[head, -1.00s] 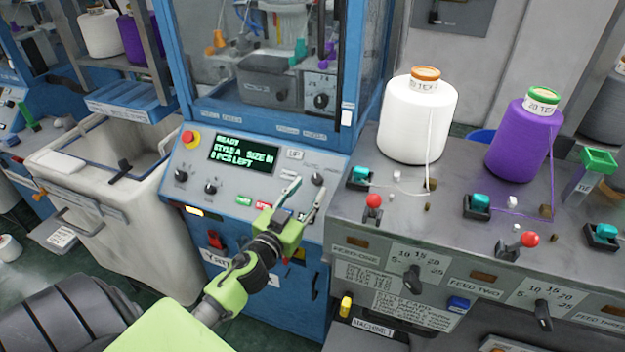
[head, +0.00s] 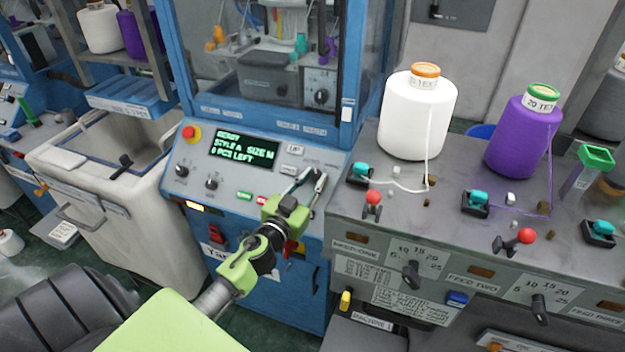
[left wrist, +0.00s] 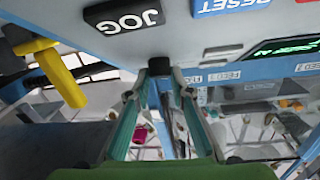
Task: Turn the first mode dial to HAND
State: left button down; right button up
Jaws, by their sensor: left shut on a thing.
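The mode dial is a small black knob (left wrist: 160,66) on the sloped control panel (head: 165,160) of the near blue knitting machine. My left gripper (head: 313,178) reaches the panel's right end, and its fingers mostly hide the dial in the head view. In the left wrist view, the fingertips (left wrist: 160,76) are closed on the two sides of the dial. Which way the dial points cannot be made out. My right gripper is not in view.
The panel carries a green-text display (head: 243,151), a red stop button (head: 189,132), two other black knobs and a black JOG button (left wrist: 125,16). To the right, a grey bench (head: 370,205) bears a white cone (head: 415,118), a purple cone (head: 522,140) and small levers.

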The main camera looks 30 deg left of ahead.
pick_arm(q)
jog(key=shift+m+h, duration=0.4)
jog(key=m+h, duration=0.1)
jog(key=m, duration=0.1)
jog(key=m+h+p, duration=0.1)
jog(key=m+h, duration=0.1)
jog(key=a+m+g+h+p, duration=0.1)
jog(key=m+h, duration=0.1)
jog(key=shift+r, duration=0.25)
jog(key=m+h, duration=0.1)
jog(key=m+g, duration=0.1)
jog(key=m+h+p, duration=0.1)
jog(key=shift+w+a+h, duration=0.1)
jog(key=shift+a+h, duration=0.15)
jog(key=shift+h, duration=0.05)
jog(key=shift+a+m+g+h, duration=0.1)
jog(key=shift+m+g+h, duration=0.6)
jog(key=shift+m, duration=0.5)
jog(key=shift+w+r+m+g+h, duration=0.15)
jog(key=shift+m+g+h, duration=0.45)
jog(key=shift+m+g, duration=0.65)
jog(key=shift+m+b, duration=0.3)
jog(key=shift+m, duration=0.05)
jog(key=c, duration=1.8)
grip_release()
